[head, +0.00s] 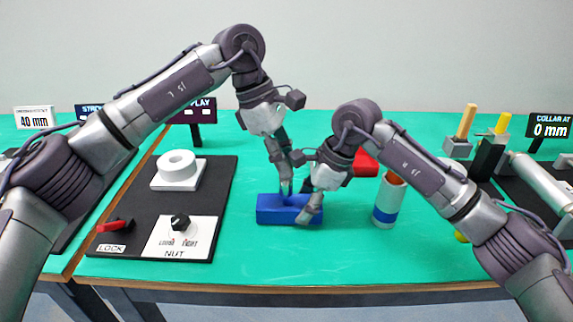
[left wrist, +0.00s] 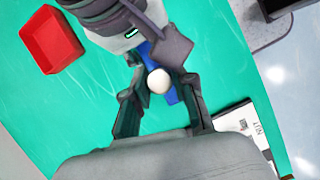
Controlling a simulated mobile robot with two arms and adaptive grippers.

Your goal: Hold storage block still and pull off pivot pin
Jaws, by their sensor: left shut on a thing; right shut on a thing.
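The storage block (head: 272,215) is a blue oblong block on the green table at the middle of the head view. It also shows in part in the left wrist view (left wrist: 148,54). The pivot pin shows in the left wrist view as a pale, round-topped piece (left wrist: 158,80) between the fingers, over the blue block. My left gripper (head: 284,187) points down over the block and is shut on the pin. My right gripper (head: 312,207) is shut on the right end of the block. The fingers hide most of the pin in the head view, and I cannot tell how deep it sits.
A black board (head: 142,222) with a white ring-shaped part (head: 178,168), a red lock lever (head: 116,225) and a nut knob (head: 180,223) lies at left. The table front is clear.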

